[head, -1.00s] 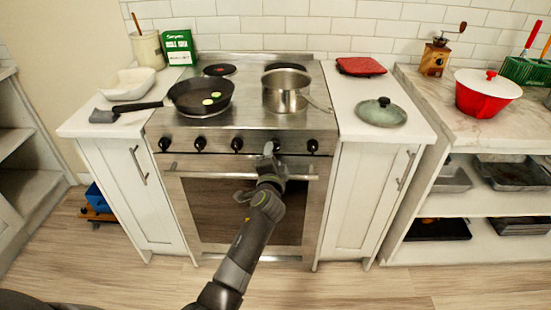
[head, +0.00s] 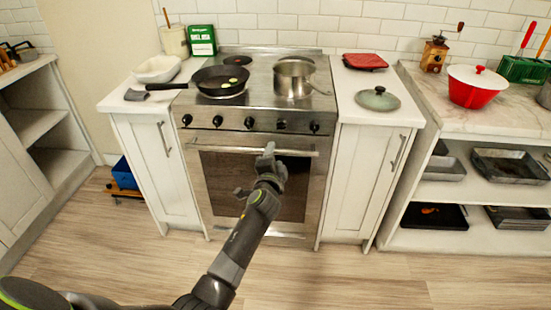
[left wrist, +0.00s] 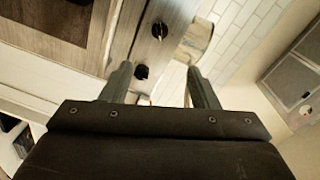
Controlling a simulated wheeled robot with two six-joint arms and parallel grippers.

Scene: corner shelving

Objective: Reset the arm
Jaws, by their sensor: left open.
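My left arm reaches in from the bottom of the head view. Its gripper (head: 268,152) is in front of the oven door, by the handle bar (head: 225,149), and overlaps it in the picture. I cannot tell whether they touch. In the left wrist view the two fingers (left wrist: 160,88) stand wide apart with nothing between them. A stove knob (left wrist: 159,30) shows past the fingers. My right gripper is out of view.
The stove (head: 262,107) holds a black frying pan (head: 221,82) and a steel pot (head: 293,80). White cabinets flank it. A glass lid (head: 377,99) and a red pot (head: 477,87) sit to the right. The wooden floor (head: 340,285) before the stove is clear.

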